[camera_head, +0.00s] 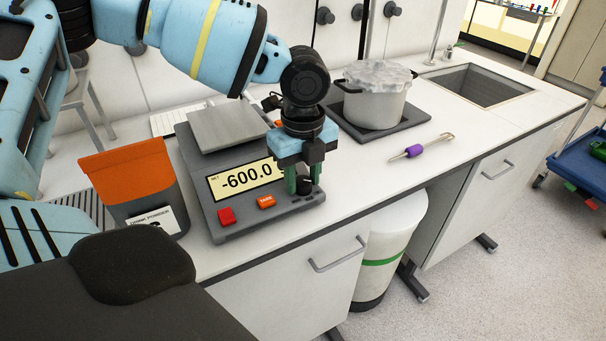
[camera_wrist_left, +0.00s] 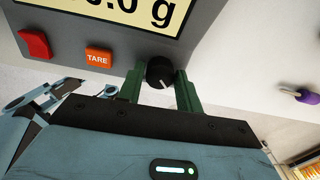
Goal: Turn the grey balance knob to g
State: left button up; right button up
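The balance (camera_head: 225,223) stands on the bench, and its display (camera_head: 245,179) reads -600.0. In the left wrist view the display is partly cut off and shows a "g" after the number. The dark grey knob (camera_wrist_left: 161,73) is on the balance's front panel, right of the orange TARE button (camera_wrist_left: 98,56). Its pale mark points down and slightly right. My left gripper (camera_wrist_left: 160,88) has its green fingers on either side of the knob, with a small gap at the left finger; contact on the right is unclear. In the head view my left gripper (camera_head: 304,184) reaches down over the knob (camera_head: 305,185).
A red button (camera_head: 227,216) sits left of TARE. An orange-topped pouch (camera_head: 135,180) stands left of the balance. A pot (camera_head: 376,97) on a dark hotplate (camera_head: 350,130) is behind right. A purple-handled tool (camera_head: 413,151) lies on the bench right, with bare bench around it.

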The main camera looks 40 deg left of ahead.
aim_at(303, 180)
pick_arm(q)
jog(key=o, duration=0.3)
notch_tip(303, 180, up, 8)
jog(key=shift+f, duration=0.1)
dwell(0.5)
dwell(0.5)
